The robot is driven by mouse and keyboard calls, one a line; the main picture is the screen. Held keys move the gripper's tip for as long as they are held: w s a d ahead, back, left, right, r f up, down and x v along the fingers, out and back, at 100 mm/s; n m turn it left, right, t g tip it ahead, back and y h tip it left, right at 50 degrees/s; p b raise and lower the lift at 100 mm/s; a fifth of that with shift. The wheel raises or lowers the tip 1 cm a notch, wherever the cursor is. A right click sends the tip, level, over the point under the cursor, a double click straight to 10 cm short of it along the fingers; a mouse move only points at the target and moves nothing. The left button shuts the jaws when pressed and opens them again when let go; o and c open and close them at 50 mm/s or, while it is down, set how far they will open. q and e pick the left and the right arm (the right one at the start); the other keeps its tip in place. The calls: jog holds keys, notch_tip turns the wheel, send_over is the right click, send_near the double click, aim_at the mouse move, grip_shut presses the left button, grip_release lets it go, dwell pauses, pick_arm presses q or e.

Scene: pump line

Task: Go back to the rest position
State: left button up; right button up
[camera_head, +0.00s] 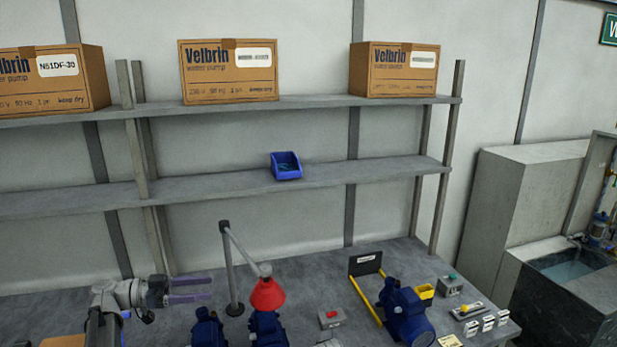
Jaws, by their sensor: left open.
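My left gripper (190,290) is at the lower left, above the grey workbench (190,325). Its two fingers point right and are apart, with nothing between them. To its right stands a grey post with a jointed arm (231,265) that carries a red cone-shaped head (267,294). My right gripper does not show.
Blue pumps (405,312) stand along the bench front, one beside a yellow-edged stand. A grey box with a red button (331,318) sits between. A blue bin (286,166) is on the lower shelf (225,187); cartons (228,72) are above. A water tank (567,272) is at right.

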pick_arm(q)
jog(key=s+d+f+n+g+y+b, duration=0.1)
jog(key=s+d+f+n+g+y, duration=0.2)
jog(key=d+f, duration=0.5)
jog(key=s+d+f+n+g+y, duration=0.2)
jog(key=s+d+f+y, duration=0.3)
jog(key=d, duration=0.5)
jog(key=s+d+f+n+y+b, duration=0.1)
jog(key=s+d+f+n+y, duration=0.2)
jog(key=s+f+y, duration=0.7)
jog(key=s+n, duration=0.2)
jog(key=s, duration=0.1)
jog(key=shift+s+b, duration=0.15)
jog(key=shift+b, duration=0.2)
